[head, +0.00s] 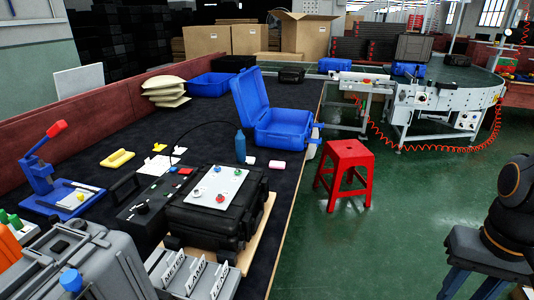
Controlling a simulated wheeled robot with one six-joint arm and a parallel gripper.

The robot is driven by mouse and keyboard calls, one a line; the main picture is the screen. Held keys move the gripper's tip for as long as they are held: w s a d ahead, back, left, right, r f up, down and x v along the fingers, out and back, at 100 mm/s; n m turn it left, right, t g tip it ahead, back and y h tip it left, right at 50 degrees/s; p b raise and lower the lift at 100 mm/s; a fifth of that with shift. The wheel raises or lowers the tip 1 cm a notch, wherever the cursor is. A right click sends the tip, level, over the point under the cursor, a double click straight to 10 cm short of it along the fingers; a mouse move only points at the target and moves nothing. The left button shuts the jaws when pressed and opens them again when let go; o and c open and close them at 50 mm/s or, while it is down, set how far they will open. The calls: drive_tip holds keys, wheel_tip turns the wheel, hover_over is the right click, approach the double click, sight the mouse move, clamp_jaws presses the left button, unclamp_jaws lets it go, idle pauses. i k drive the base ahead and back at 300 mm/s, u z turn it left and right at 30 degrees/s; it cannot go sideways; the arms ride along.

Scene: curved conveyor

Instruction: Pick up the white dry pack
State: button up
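Several small pale items lie on the dark table, and I cannot tell for sure which is the white dry pack. One small white piece (250,160) lies just right of the blue bottle (240,146). A pinkish-white block (277,164) lies right of it, in front of the open blue case (283,130). My gripper is not in view; a black arm part with an orange ring shows at the right edge.
A black case (218,222) with a white panel (217,187) stands at the table's front. Grey boxes and labelled bins (195,277) crowd the near left. A red stool (345,170) stands on the green floor, right of the table. The curved conveyor (450,75) is behind.

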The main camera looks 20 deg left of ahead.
sight(249, 160)
drive_tip(key=z, duration=0.05)
drive_tip(key=i, duration=1.6)
drive_tip(key=u, duration=0.85)
drive_tip(key=i, duration=0.9)
drive_tip(key=u, duration=1.5)
drive_tip(key=i, duration=0.5)
drive_tip(key=u, duration=0.4)
